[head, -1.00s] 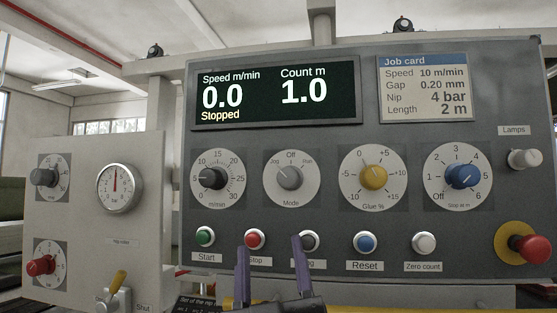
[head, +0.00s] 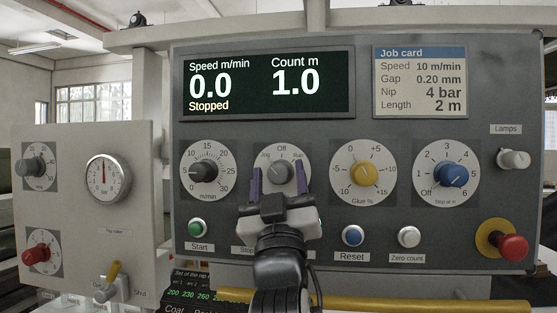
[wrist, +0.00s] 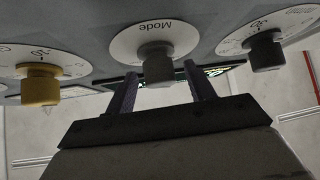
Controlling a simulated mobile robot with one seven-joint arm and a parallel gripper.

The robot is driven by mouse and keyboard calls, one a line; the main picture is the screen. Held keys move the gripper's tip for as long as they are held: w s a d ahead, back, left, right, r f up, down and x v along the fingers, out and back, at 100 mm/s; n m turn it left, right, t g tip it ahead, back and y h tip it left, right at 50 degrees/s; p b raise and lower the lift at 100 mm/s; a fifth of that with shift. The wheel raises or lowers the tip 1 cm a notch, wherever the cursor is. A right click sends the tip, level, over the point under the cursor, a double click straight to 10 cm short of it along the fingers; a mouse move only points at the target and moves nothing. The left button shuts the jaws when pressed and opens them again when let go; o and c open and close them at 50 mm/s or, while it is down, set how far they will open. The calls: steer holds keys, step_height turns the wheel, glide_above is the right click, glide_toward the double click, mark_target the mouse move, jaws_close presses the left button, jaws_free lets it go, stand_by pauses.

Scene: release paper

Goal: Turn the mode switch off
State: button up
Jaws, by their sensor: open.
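The mode switch (head: 281,170) is a grey round knob on a white dial marked Jog, Off and Run, on the dark control panel. Its exact pointer direction is too small to tell. My gripper (head: 279,181) is open in front of the panel, one purple finger to each side of the knob in the head view. In the wrist view, the mode knob (wrist: 157,66) lies between the two fingertips (wrist: 161,76), with a gap on each side. I see no contact. My gripper's body hides the stop and jog buttons.
A grey speed knob (head: 207,170) sits left of the mode dial and a yellow glue knob (head: 365,173) right of it. Below are a green start button (head: 197,228) and a blue reset button (head: 353,236). A red emergency button (head: 511,247) juts out at the right. The display (head: 268,84) reads Stopped.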

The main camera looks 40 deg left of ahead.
steer(key=shift+w+a+r, duration=0.3)
steer(key=shift+r, duration=0.1)
steer(key=c, duration=1)
steer(key=shift+f+m+t+h, duration=0.1)
steer(key=shift+m+t+h, duration=0.4)
steer(key=m+t+h+b, duration=0.2)
steer(key=m+h, duration=0.1)
steer(key=m, duration=0.1)
steer(key=m+t+h+b, duration=0.1)
steer(key=m+h+b, duration=0.1)
steer(key=m+h, duration=0.1)
steer(key=shift+a+f+m+t, duration=0.15)
steer(key=shift+m+t, duration=0.25)
steer(key=shift+m, duration=0.2)
steer(key=m+h+b, duration=0.1)
steer(key=m+h, duration=0.3)
steer(key=m, duration=0.1)
steer(key=m+t+h+b, duration=0.1)
steer(key=m+h+b, duration=0.1)
steer(key=m+h, duration=0.2)
steer(key=shift+r+m+h, duration=0.2)
steer(key=shift+m+h, duration=0.2)
steer(key=shift+h, duration=0.3)
steer(key=shift+m+h, duration=0.4)
steer(key=shift+h, duration=0.1)
